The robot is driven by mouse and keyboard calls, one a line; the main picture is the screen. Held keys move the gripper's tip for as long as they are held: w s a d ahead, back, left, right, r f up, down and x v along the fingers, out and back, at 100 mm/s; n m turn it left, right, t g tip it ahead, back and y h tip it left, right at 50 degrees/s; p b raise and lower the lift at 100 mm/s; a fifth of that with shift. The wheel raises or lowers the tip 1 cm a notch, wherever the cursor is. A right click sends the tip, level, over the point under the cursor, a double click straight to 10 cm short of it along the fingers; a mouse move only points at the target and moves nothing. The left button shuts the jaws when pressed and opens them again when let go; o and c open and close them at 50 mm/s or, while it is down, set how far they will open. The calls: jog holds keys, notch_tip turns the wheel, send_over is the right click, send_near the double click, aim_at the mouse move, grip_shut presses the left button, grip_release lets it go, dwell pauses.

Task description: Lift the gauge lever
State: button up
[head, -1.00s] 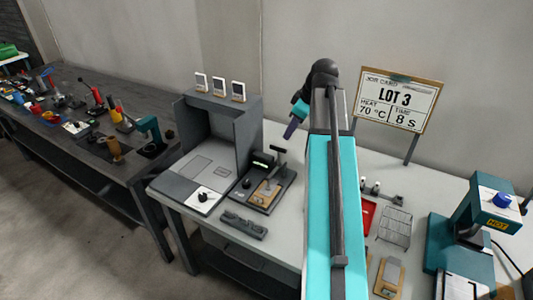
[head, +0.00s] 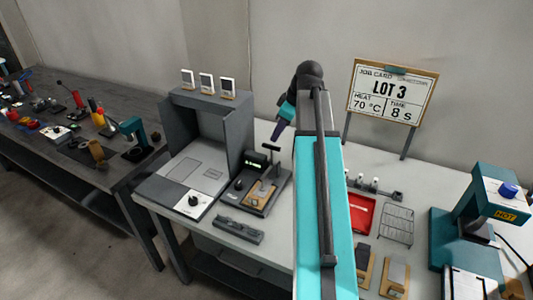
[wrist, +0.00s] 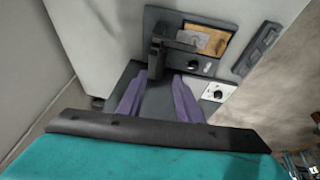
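The gauge (head: 245,196) is a dark base on the bench with a small green-lit display and a wood-coloured plate. Its lever (head: 270,149) stands up at the back with a dark crossbar on top. In the wrist view the lever (wrist: 157,52) is above the space between my fingertips, beside the wood-coloured plate (wrist: 206,40). My gripper (head: 277,133) has purple fingers and hangs in the air just above and behind the lever in the head view. In the wrist view my gripper (wrist: 158,88) is open, with nothing visibly held between its fingers.
A grey booth (head: 208,130) stands left of the gauge. A grey slotted bar (head: 239,230) lies in front. A red tray (head: 361,213), a wire rack (head: 397,225) and a teal press (head: 468,240) marked HOT are to the right. A job card (head: 393,92) stands behind.

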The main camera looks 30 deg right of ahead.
jog(key=p+x, duration=0.3)
jog(key=x, duration=1)
jog(key=shift+w+f, duration=0.15)
jog(key=shift+f, duration=0.1)
dwell(0.4)
grip_shut()
